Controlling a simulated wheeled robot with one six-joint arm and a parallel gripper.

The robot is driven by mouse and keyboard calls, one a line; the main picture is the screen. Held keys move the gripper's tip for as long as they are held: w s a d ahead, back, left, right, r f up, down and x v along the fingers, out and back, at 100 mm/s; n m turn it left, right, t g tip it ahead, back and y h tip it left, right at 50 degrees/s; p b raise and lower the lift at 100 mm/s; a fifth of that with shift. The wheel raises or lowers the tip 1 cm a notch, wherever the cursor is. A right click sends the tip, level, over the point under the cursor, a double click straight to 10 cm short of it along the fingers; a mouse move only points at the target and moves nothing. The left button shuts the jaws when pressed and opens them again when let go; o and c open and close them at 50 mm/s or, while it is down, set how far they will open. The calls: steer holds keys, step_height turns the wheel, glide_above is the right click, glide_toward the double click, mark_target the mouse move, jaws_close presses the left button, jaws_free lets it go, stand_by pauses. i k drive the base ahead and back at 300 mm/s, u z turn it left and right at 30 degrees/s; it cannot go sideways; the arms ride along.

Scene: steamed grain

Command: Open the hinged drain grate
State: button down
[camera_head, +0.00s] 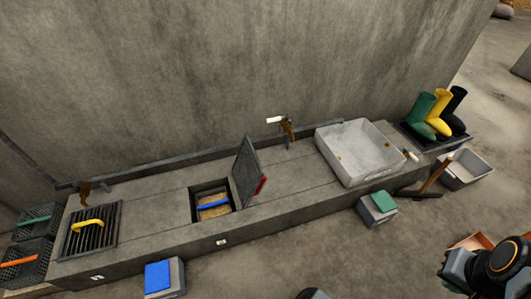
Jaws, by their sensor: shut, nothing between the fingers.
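A slotted dark grate (107,237) with a yellow handle (88,225) lies flat in the left part of the long concrete ledge; no hinge can be made out. Near the ledge's middle, a dark panel (247,170) with a red tab (261,186) stands nearly upright at the right edge of a square opening (196,189). A blue bar (212,204) lies over tan material inside the opening. A dark jointed part of my arm (495,262) shows at the lower right, well away from both. My gripper's fingers are not in view.
Brackets (287,130) stand along the back. A white basin (358,152) is on the right, with boots (441,112) on a tray beyond. Crates (30,255) stand at far left. Blue-topped (158,277) and green-topped (382,201) boxes stand on the floor in front.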

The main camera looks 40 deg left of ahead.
mark_target(247, 167)
steer(key=u, duration=0.65)
steer(key=i, duration=0.95)
steer(key=u, duration=1.55)
steer(key=i, duration=0.3)
steer(key=u, duration=0.15)
